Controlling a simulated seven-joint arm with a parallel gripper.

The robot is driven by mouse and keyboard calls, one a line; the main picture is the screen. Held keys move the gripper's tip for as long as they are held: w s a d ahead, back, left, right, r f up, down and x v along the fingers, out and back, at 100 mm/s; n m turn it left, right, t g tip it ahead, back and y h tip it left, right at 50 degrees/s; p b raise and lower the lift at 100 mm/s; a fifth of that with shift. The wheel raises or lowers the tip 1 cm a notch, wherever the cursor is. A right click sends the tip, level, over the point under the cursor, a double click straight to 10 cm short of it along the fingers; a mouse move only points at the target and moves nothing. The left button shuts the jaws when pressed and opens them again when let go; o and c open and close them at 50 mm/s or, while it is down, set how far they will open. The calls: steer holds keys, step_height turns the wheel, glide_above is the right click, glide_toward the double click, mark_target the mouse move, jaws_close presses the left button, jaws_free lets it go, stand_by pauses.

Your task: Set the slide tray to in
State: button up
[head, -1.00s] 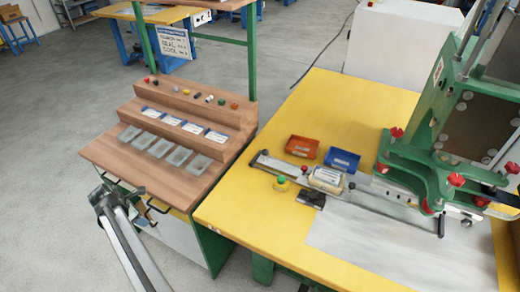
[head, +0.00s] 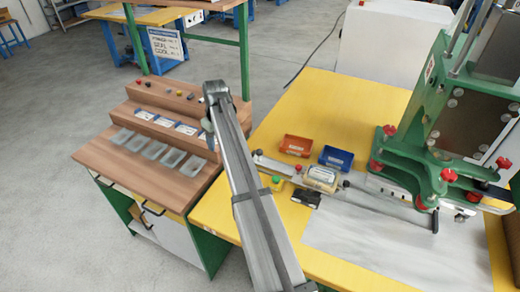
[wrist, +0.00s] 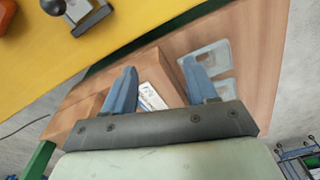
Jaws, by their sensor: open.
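The slide tray (head: 322,178) is a small metal carriage with a pale, clear-topped load. It sits on a long rail (head: 385,205) on the yellow table, left of the green press (head: 440,150). A black knob (wrist: 53,6) on a grey block shows at the top left of the wrist view. My gripper (wrist: 157,72) is open and empty, above the wooden stepped bench, with a white card and clear trays beyond its fingers. It is well left of the slide tray.
Orange (head: 296,145) and blue (head: 336,158) bins stand behind the rail. A green-yellow button (head: 277,183) and a black box (head: 306,197) stand in front. The wooden bench (head: 105,160) holds clear trays, cards and small coloured parts. Bare yellow table lies front left.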

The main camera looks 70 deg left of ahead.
mark_target(260, 150)
steer(key=w+d+r+m+g, duration=0.1)
steer(key=w+r+m, duration=0.25)
steer(key=w, duration=0.55)
steer(key=w+d+r+m+g, duration=0.1)
steer(key=w+r+m, duration=0.25)
steer(key=w, duration=0.55)
steer(key=shift+m, duration=0.4)
steer(key=x, duration=1.4)
steer(key=shift+d+f, duration=0.2)
steer(key=shift+f, duration=0.2)
steer(key=shift+c, duration=0.2)
jaws_close()
